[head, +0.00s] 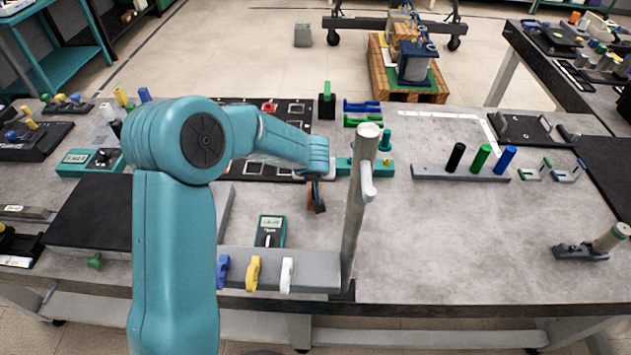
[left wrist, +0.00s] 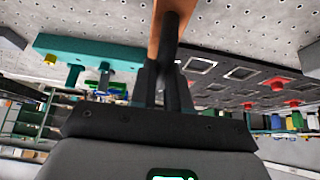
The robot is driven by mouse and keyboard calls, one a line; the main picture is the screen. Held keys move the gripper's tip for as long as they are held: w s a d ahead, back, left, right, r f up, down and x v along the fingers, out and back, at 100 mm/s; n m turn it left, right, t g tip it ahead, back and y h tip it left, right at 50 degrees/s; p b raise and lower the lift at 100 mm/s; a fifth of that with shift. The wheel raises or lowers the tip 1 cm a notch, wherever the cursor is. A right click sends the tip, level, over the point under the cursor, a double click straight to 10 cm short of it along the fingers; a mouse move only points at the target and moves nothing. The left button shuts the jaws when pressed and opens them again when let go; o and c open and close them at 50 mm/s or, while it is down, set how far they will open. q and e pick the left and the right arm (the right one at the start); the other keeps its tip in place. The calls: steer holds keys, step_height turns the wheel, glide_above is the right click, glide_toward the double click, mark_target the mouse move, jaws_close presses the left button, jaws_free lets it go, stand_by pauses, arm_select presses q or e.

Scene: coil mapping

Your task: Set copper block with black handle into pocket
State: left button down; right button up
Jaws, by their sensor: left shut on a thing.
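My left gripper (head: 318,190) comes in from the left and is shut on the black handle (left wrist: 169,45) of the copper block (left wrist: 173,10). The copper block also shows in the head view (head: 310,195), small and partly hidden by the gripper, apparently held above the grey table. The black board with pale-outlined square pockets (head: 293,110) lies behind my arm, which hides much of it. In the left wrist view the board (left wrist: 225,75) spreads to the right of the handle, with red pieces on it. My right gripper is not in view.
A grey post (head: 357,215) stands just right of the gripper. A rail with blue, yellow and white clips (head: 318,272) lies in front. A green meter (head: 270,231) sits nearby. A teal fixture (head: 383,167) is behind the post. The table's right middle is clear.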

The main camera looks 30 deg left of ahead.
arm_select(q)
steer(key=shift+a+f, duration=0.1)
steer(key=shift+f, duration=0.95)
steer(key=shift+w+d, duration=0.15)
steer(key=shift+d, duration=0.1)
steer(key=shift+a, duration=0.1)
steer(key=shift+f+b, duration=0.15)
steer(key=shift+b, duration=0.25)
steer(key=c, duration=1.1)
jaws_free()
